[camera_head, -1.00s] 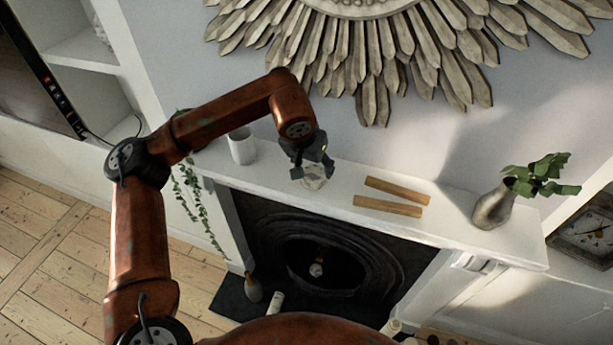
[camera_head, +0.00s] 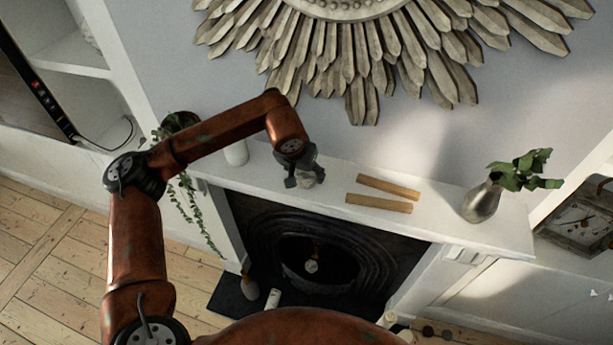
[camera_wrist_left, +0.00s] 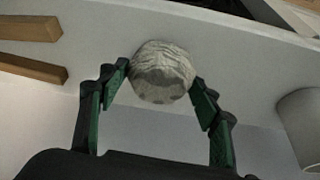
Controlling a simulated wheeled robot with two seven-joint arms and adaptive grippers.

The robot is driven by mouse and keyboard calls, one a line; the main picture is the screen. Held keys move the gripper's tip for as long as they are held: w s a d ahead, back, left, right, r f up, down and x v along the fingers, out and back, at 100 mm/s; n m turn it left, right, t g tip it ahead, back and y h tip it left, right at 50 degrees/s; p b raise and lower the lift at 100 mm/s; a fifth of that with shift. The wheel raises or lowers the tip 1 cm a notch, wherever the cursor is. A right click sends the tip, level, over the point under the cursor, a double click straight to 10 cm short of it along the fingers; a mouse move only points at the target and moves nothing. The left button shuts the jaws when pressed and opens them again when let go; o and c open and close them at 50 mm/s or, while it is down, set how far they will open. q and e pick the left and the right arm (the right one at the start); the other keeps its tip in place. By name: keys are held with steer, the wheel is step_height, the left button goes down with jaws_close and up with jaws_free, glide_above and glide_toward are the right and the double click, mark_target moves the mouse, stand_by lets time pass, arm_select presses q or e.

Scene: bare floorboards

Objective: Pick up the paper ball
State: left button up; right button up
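The paper ball (camera_head: 309,179) is pale, crumpled and round, on the white mantel shelf (camera_head: 440,222). In the left wrist view the paper ball (camera_wrist_left: 162,72) lies between the fingertips of my left gripper (camera_wrist_left: 160,84). The fingers stand spread, one on each side of the ball. In the head view my left gripper (camera_head: 303,178) is low over the shelf and hides part of the ball. My right gripper is not in view.
Two wooden sticks (camera_head: 379,203) lie right of the ball. A white cup (camera_head: 236,153) and a trailing plant (camera_head: 190,190) stand to the left. A metal vase (camera_head: 482,203) with leaves is at the right. A sunburst ornament (camera_head: 350,60) hangs on the wall above.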

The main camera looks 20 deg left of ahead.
arm_select(q)
steer(key=c, duration=0.4)
steer(key=shift+r, duration=0.1)
